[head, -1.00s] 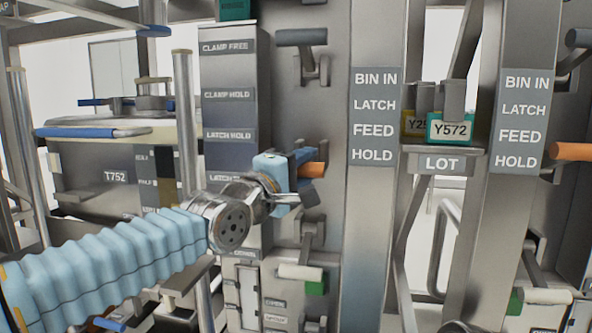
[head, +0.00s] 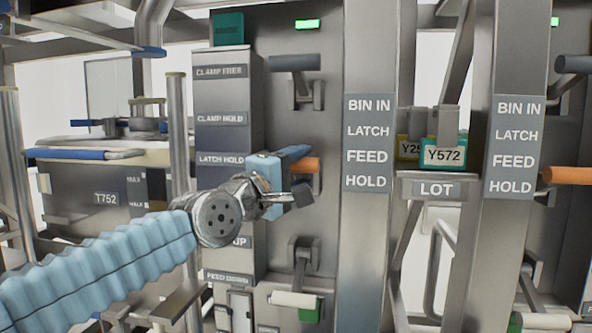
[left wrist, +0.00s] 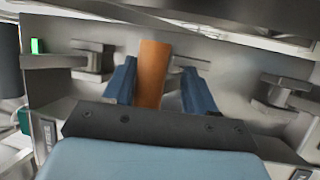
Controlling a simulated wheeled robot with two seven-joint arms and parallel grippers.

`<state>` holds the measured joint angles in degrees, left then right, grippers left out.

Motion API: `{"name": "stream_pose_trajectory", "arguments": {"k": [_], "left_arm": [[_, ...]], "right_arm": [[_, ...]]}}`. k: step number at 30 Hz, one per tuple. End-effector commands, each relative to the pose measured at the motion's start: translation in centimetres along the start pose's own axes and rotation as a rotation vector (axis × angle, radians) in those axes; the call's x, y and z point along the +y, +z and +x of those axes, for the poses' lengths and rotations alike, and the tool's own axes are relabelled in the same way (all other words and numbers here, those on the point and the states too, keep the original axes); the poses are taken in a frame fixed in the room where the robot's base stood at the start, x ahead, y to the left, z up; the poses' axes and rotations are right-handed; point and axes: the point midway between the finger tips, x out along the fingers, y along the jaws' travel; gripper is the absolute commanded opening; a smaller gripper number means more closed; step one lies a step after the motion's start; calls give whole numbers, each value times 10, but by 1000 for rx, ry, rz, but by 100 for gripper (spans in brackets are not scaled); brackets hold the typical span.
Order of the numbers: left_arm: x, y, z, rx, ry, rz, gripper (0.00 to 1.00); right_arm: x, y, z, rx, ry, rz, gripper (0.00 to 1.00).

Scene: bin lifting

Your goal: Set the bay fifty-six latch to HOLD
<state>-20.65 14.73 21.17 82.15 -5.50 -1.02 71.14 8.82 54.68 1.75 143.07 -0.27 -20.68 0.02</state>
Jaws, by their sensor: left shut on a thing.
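The orange latch lever (head: 306,165) sticks out from the metal panel, level with the LATCH HOLD label (head: 222,160). My left gripper (head: 290,170) is shut on this lever, with its blue fingers around it. In the left wrist view, the orange handle (left wrist: 152,72) stands between the two fingers (left wrist: 160,88). The label below LATCH HOLD is hidden behind my left wrist. I can read no bay number on this panel. My right gripper is not in view.
A dark lever (head: 295,62) sits above and a white-handled lever (head: 294,299) below. A green lamp (head: 307,24) is lit at the panel top. A post with a BIN IN sign (head: 368,140) stands close right. Another orange lever (head: 566,175) is at the far right.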

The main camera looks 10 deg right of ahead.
Motion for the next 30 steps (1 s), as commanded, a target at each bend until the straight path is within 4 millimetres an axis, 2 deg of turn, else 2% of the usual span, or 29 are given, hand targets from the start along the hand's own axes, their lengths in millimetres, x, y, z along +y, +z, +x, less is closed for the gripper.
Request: {"name": "stream_pose_trajectory", "arguments": {"k": [1, 6, 7, 20, 23, 30], "left_arm": [[12, -5, 0, 12, 31, 6, 2], [12, -5, 0, 13, 31, 6, 2], [12, -5, 0, 13, 31, 6, 55], [12, -6, -5, 14, 33, 4, 55], [10, -6, -17, 16, 34, 4, 55], [-2, -6, -68, 17, 27, 4, 55]], "right_arm": [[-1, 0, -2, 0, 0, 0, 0], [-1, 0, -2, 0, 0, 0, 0], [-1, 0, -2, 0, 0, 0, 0], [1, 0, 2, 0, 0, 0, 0], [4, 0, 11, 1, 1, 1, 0], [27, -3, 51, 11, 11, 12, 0]]}}
